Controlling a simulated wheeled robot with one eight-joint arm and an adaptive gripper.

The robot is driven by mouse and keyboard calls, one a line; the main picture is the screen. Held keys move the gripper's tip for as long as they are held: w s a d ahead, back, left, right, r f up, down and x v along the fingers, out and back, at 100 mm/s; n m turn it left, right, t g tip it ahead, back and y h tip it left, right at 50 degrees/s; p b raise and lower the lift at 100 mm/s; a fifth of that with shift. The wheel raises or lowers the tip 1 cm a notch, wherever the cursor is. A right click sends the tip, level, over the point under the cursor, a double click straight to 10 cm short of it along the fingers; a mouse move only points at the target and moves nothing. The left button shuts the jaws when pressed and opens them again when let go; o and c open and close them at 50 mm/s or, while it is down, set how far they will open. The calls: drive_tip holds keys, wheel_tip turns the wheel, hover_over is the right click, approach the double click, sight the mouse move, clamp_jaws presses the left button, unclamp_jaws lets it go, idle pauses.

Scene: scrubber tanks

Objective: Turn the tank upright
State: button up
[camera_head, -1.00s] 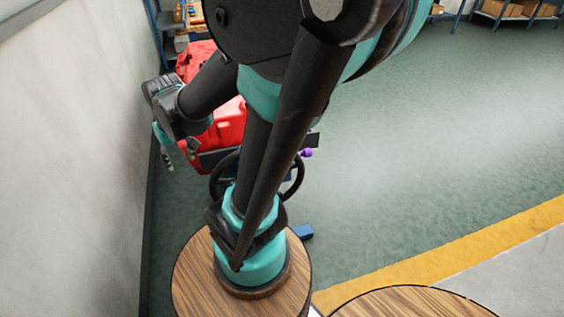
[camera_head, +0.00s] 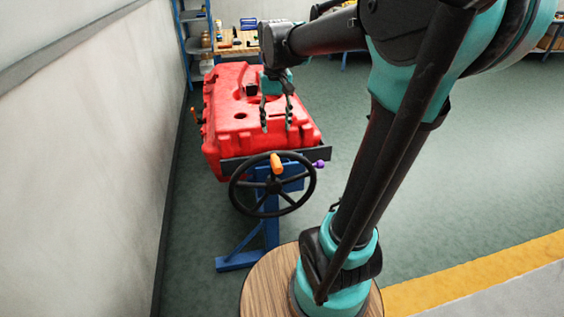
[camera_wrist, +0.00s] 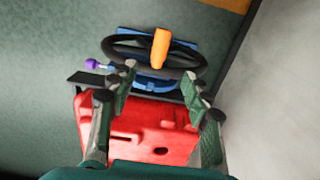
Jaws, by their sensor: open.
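The red tank (camera_head: 225,130) lies in a blue stand (camera_head: 272,232) beside the wall, with its broad face with holes up. A black handwheel (camera_head: 235,196) with an orange handle (camera_head: 276,164) is on the near end of the stand; the handle is at the wheel's top. A purple knob (camera_head: 318,164) sticks out right of the wheel. My gripper (camera_head: 277,127) is open and empty, fingers pointing down over the tank. In the wrist view the orange handle (camera_wrist: 160,48), wheel (camera_wrist: 117,52) and purple knob (camera_wrist: 91,64) show beyond the open fingers, and the tank (camera_wrist: 150,138) between them.
A pale wall (camera_head: 80,150) runs close along the left of the tank. Shelves and a workbench (camera_head: 240,42) with small items stand at the back. The green floor (camera_head: 450,170) to the right is free. My arm crosses the head view on the right.

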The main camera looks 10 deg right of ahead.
sight(276, 161)
wheel_tip(276, 161, down, 15)
drive_tip(key=shift+a+r, duration=0.1)
idle(0.4)
drive_tip(key=shift+c, duration=0.2)
clamp_jaws()
